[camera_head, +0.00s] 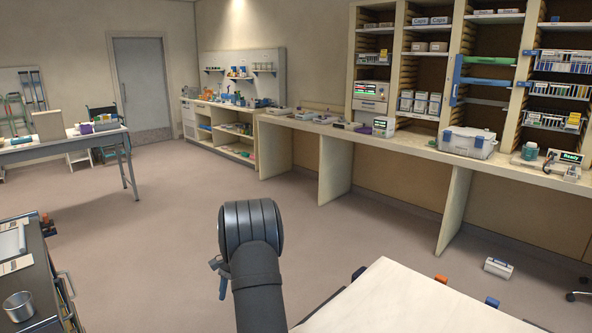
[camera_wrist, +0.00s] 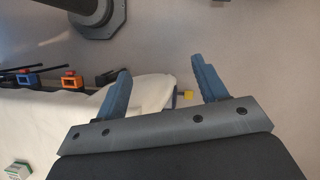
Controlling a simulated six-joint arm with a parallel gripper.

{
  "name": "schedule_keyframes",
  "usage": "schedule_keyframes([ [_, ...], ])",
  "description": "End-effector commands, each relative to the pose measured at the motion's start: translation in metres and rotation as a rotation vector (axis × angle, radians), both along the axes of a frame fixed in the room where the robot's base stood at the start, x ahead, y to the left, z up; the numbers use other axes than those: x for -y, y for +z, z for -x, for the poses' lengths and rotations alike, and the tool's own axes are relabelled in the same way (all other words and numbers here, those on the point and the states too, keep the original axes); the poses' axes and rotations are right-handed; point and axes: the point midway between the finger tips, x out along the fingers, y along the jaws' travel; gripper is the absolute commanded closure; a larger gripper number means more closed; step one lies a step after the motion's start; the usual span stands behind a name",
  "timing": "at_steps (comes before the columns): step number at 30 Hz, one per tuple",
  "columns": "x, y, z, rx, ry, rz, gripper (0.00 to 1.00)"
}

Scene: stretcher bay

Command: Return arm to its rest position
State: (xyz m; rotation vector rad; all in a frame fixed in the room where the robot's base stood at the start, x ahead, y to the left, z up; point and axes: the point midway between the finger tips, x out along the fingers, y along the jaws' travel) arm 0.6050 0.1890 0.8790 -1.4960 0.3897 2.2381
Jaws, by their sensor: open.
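My gripper (camera_wrist: 163,88) shows in the wrist view with its two blue fingers spread wide apart and nothing between them held. Behind and below the fingers is the white top of a stretcher (camera_wrist: 50,118), with a rounded end showing between the fingers. In the head view my dark arm rises at the bottom centre, beside the left edge of the pale stretcher top (camera_head: 400,300). Only a small blue part of my gripper (camera_head: 221,285) shows there, low at the left of the arm; the fingertips are hidden.
A dark cart (camera_head: 35,275) with a metal cup (camera_head: 19,306) stands at the left. A long counter (camera_head: 400,142) with shelves runs along the right. A white-and-grey case (camera_head: 498,268) lies on the floor. The floor (camera_head: 150,215) in the middle is clear.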

Motion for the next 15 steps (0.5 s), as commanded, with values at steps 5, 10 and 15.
schedule_keyframes([
  [5,0.019,-0.007,0.003,0.0,0.041,0.0,0.34],
  [10,0.025,-0.01,0.005,-0.001,0.057,0.0,0.34],
  [15,0.026,-0.01,0.005,0.0,0.059,-0.001,0.34],
])
